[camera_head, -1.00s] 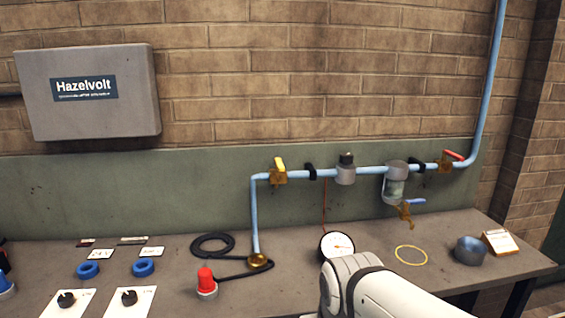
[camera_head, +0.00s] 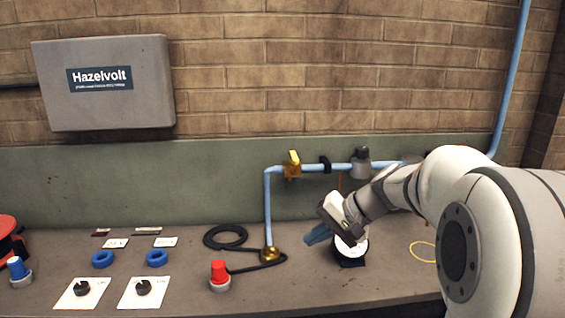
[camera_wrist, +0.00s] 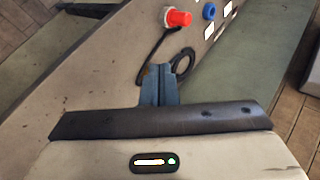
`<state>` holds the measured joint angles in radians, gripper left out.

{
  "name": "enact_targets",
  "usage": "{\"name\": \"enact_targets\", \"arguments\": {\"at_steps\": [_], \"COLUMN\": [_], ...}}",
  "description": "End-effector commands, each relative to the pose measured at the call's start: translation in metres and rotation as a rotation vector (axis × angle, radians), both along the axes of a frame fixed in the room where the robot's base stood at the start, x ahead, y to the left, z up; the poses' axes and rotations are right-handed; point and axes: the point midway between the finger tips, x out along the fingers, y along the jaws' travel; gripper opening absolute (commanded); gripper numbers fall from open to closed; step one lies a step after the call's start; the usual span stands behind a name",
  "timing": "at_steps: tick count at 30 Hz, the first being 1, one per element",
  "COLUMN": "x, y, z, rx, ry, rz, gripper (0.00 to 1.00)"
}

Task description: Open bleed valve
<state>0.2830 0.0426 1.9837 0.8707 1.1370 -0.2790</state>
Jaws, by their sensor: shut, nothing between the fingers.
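My gripper (camera_head: 318,235) is shut and empty, pointing left and down over the bench in front of the pressure gauge (camera_head: 350,256), which it partly covers. In the wrist view its fingers (camera_wrist: 160,78) are together. The light blue pipe (camera_head: 268,215) runs up from the bench and along the wall. A valve with a yellow handle (camera_head: 293,165) sits near the pipe's left bend, apart from my gripper and upright. My arm hides the right part of the pipe, where the clear bowl and the blue-handled and red-handled valves stood in the earlier view. No valve is labelled as the bleed valve.
A red knob (camera_head: 220,275) stands on the bench, with a coiled black hose (camera_head: 226,236) behind it. Blue rings (camera_head: 103,259) and dial plates (camera_head: 143,292) lie to the left. A yellow ring (camera_head: 423,251) lies right of the gauge. A grey box (camera_head: 103,83) hangs on the wall.

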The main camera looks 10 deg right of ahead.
Motion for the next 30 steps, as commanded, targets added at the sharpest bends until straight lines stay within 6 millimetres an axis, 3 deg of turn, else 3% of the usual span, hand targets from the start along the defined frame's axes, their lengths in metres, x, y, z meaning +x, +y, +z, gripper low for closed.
{"name": "enact_targets", "arguments": {"at_steps": [1,6,9,12,18,30], "x": [0.034,0.128,0.166,0.190,0.208,0.211], "y": [-0.011,-0.059,-0.093,-0.121,-0.147,-0.145], "z": [0.006,0.037,0.050,0.058,0.067,0.068], "rx": [0.096,0.393,0.520,0.608,0.680,0.681], "ry": [-0.024,-0.170,-0.262,-0.337,-0.410,-0.412], "rz": [-0.043,-0.169,-0.231,-0.276,-0.315,-0.315], "gripper": [0.00,0.00,0.00,0.00,0.00,0.00]}}
